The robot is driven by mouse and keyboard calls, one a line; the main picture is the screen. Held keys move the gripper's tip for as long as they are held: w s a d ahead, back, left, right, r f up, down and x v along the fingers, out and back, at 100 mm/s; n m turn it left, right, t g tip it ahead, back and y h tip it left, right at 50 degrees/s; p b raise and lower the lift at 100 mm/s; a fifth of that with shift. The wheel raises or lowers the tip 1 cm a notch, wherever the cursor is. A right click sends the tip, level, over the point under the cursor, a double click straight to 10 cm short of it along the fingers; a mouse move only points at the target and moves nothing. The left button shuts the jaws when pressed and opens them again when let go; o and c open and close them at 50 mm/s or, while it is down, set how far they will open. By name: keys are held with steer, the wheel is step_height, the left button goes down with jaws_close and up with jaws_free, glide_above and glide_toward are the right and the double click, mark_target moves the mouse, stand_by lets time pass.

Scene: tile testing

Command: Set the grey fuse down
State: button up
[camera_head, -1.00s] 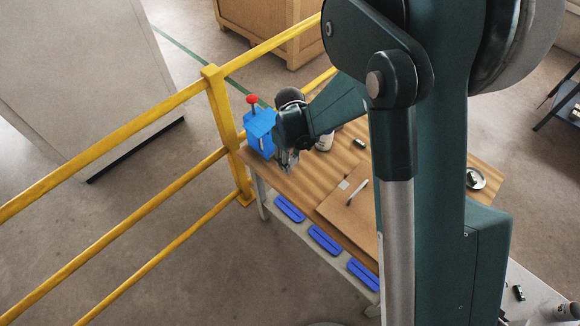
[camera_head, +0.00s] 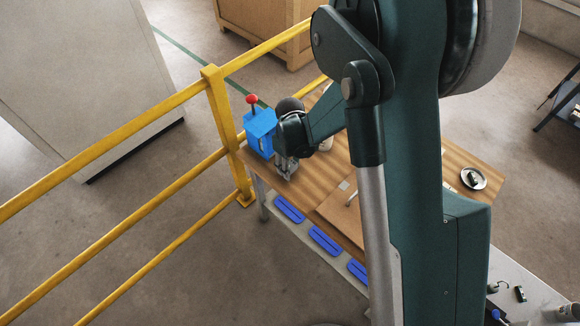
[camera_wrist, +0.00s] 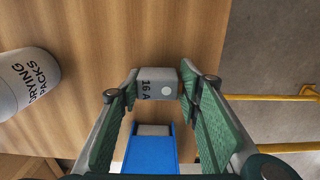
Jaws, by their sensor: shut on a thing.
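The grey fuse (camera_wrist: 157,84), a small block marked "16 A" with a pale round dot, sits between the fingertips of my gripper (camera_wrist: 157,90) in the wrist view. My gripper is shut on it. Wood tabletop (camera_wrist: 125,30) shows behind the fuse; I cannot tell whether the fuse touches it. In the head view my gripper (camera_head: 287,168) is over the left end of the wooden table (camera_head: 310,188), in front of the blue device. The fuse is too small to make out there.
A blue device (camera_head: 260,133) with a red knob stands beside my gripper; its blue body also shows in the wrist view (camera_wrist: 150,155). A yellow railing (camera_head: 222,120) runs past the table's left end. A round dish (camera_head: 473,178) sits right.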

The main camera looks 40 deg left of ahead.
steer(key=shift+f, duration=0.2)
steer(key=o, duration=0.9)
steer(key=shift+r, duration=0.2)
step_height(320, 180, up, 12)
steer(key=shift+r+p, duration=0.1)
steer(key=shift+p, duration=0.65)
stand_by(0.5)
